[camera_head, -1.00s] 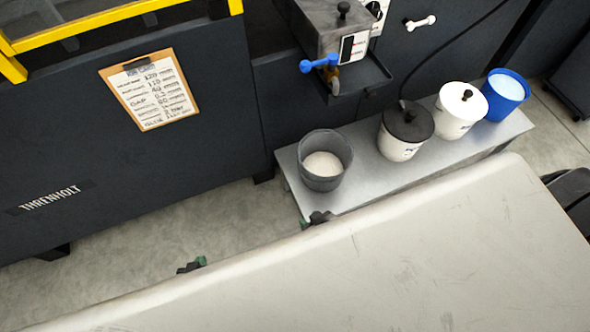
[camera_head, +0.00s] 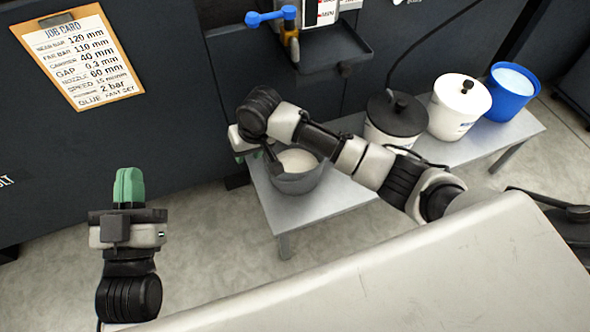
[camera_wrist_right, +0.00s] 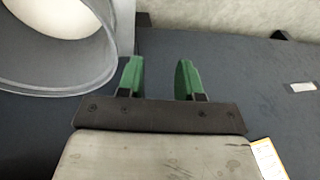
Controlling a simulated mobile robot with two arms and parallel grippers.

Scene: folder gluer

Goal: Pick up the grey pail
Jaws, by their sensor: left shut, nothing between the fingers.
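The grey pail (camera_head: 296,184) stands upright on the low metal bench, with pale contents inside. My right arm crosses in front of part of its rim. In the right wrist view the pail's rim (camera_wrist_right: 103,62) fills the upper left corner, beside the fingers. My right gripper (camera_wrist_right: 160,75) is open, its two green fingers apart with nothing between them. In the head view my right gripper (camera_head: 240,150) is mostly hidden by its wrist, just left of the pail. My left gripper (camera_head: 129,186) is shut and empty, well left of the pail.
The bench (camera_head: 345,198) also holds a white pot with a black lid (camera_head: 385,128), a white lidded pot (camera_head: 452,120) and a blue pail (camera_head: 512,100). A dark machine with a tray (camera_head: 340,68) stands behind.

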